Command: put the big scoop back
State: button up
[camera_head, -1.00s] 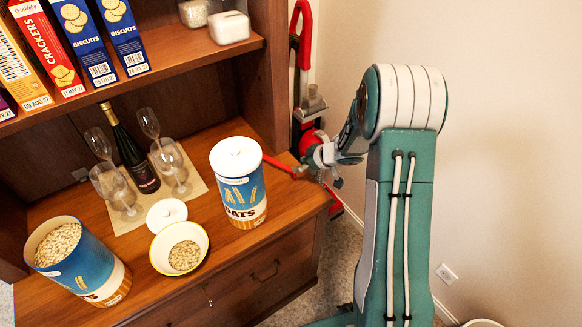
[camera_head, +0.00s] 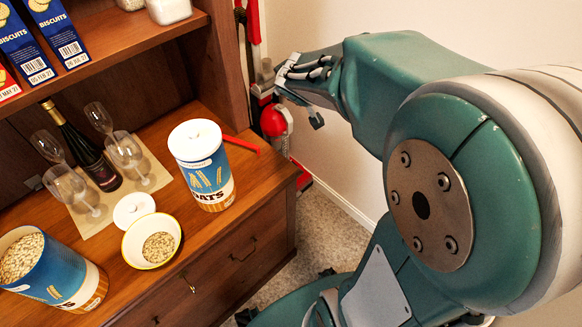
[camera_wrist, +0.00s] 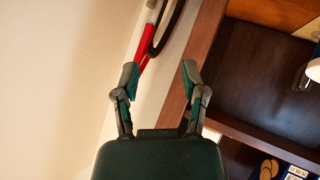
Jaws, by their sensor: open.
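A red handle (camera_head: 241,144), likely the big scoop's, lies on the wooden counter just behind and right of the lidded blue oats canister (camera_head: 205,170). The rest of it is hidden by the canister. My gripper (camera_head: 299,98) is open and empty in the air beyond the hutch's right side, above and right of the red handle and apart from it. In the wrist view my gripper's two fingers (camera_wrist: 159,70) stand apart with nothing between them. An open oats canister (camera_head: 22,258) stands at front left, and a bowl of oats (camera_head: 152,241) sits between the canisters.
A white lid (camera_head: 133,208) lies behind the bowl. A dark bottle (camera_head: 85,150) and several wine glasses stand on a mat (camera_head: 100,222). Biscuit boxes (camera_head: 55,30) stand on the shelf above. A red extinguisher (camera_head: 275,121) is by the wall; floor (camera_head: 325,190) shows right of the hutch.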

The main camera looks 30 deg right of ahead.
jog(key=s+a+g+y, duration=0.1)
jog(key=s+a, duration=0.2)
jog(key=s, duration=0.4)
jog(key=s+a+r+m+g+y, duration=0.1)
jog(key=s+a, duration=0.3)
jog(key=s, duration=0.4)
jog(key=s+a+m+g+y, duration=0.1)
jog(key=s+a+g, duration=0.1)
jog(key=s, duration=0.6)
jog(key=shift+s+a+r+g, duration=0.25)
jog(key=shift+a+r+g, duration=0.1)
jog(key=shift+a, duration=0.4)
